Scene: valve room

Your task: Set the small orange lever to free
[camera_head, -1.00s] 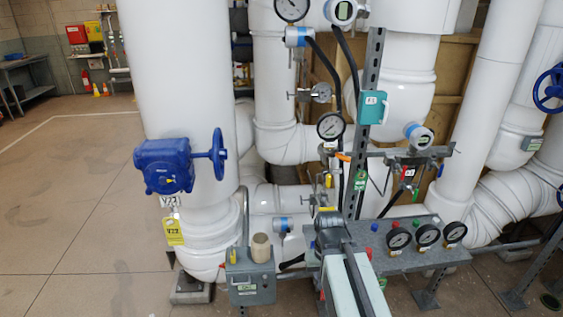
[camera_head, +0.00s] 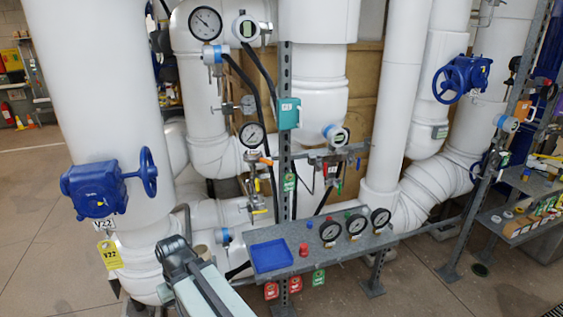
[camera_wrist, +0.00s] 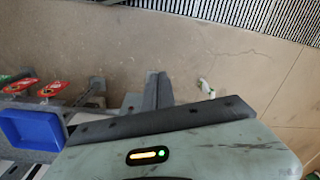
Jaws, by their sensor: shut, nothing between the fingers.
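A small orange lever (camera_head: 265,160) shows in the head view, just below a round gauge on the pipework left of the slotted metal post. It is too small to read its setting or any marking. My gripper (camera_head: 172,248) is at the lower left of the head view, in front of the big white pipe. It is well below and left of the lever, apart from it. In the wrist view my gripper (camera_wrist: 158,90) has its dark fingers together and empty above the floor. The lever does not show in the wrist view.
A grey shelf (camera_head: 300,263) bears a blue tray (camera_head: 271,256), a red button and black gauges (camera_head: 356,224). Yellow levers (camera_head: 258,185) sit below the orange one. A blue valve actuator (camera_head: 95,190) is at left. Another rack (camera_head: 510,160) stands at right. Floor is open at far left.

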